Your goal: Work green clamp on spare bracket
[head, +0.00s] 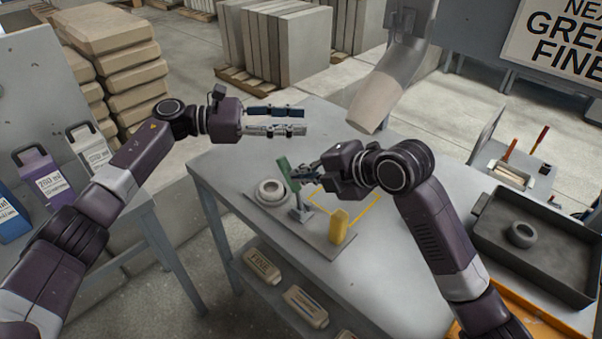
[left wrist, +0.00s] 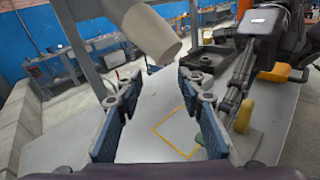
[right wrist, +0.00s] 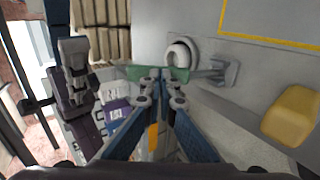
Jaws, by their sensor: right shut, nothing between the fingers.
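The green clamp (head: 288,174) has a green handle on a grey metal base and stands tilted up on a flat plate on the grey table. It also shows across the right wrist view (right wrist: 143,73). My right gripper (head: 294,177) is shut and empty, its fingertips right at the green handle; I cannot tell whether they touch. A yellow clamp handle (head: 338,227) stands upright on the same plate (head: 318,243), which may be the spare bracket. A pale ring-shaped part (head: 270,191) lies beside the green clamp. My left gripper (head: 276,121) is open and empty above the table's back left edge.
A yellow outlined square (head: 368,213) marks the table. A grey nozzle (head: 375,100) hangs above the back of the table. A dark tray (head: 540,246) with a ring stands at the right. Bottles (head: 46,178) stand on a side bench at the left.

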